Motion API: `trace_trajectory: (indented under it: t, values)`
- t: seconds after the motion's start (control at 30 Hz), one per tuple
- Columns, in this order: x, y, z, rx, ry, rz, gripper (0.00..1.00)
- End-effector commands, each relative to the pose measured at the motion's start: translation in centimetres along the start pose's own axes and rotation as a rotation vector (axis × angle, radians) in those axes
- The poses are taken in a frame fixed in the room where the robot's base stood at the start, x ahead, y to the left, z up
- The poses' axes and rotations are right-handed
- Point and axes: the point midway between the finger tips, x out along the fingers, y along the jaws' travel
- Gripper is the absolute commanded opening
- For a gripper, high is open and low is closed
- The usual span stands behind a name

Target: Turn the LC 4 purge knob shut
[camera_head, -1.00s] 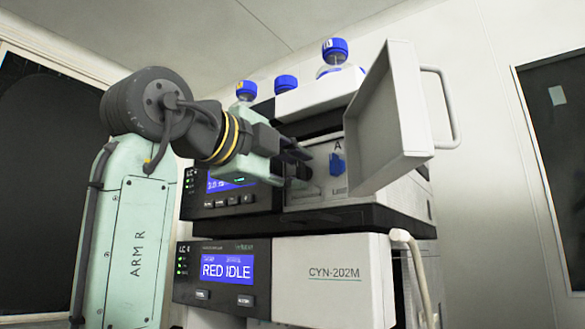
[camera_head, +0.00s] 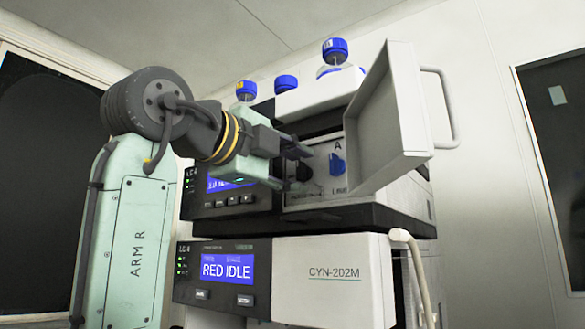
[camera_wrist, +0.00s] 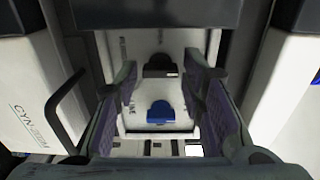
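Behind the raised door of the upper LC 4 unit is a pale panel (camera_head: 318,190) with two knobs. A black knob (camera_head: 304,171) is on the left, and a blue knob (camera_head: 337,164) is on the right below a letter "A". The labels are too small to tell which is the purge knob. My gripper (camera_head: 300,168) is open and empty, its fingers above and below the black knob. In the wrist view the black knob (camera_wrist: 160,66) and the blue knob (camera_wrist: 160,112) both show in the gap between the fingers. I cannot tell how deep the fingers reach.
The open door (camera_head: 385,120) with its handle (camera_head: 448,105) stands right of the panel. Blue-capped bottles (camera_head: 335,50) stand on top. The lower unit's screen (camera_head: 227,269) reads "RED IDLE". A pale hose (camera_head: 412,255) hangs at the lower right.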

Motion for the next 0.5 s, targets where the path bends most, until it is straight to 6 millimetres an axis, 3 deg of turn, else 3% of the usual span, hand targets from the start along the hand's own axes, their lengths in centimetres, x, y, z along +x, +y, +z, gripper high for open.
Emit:
trace_trajectory:
  t: [0.23,0.5]
  values:
    - [-1.3,-0.1,0.0,0.000,-0.001,-0.002,0.37]
    - [-6.9,-0.1,0.1,0.000,-0.003,-0.003,0.37]
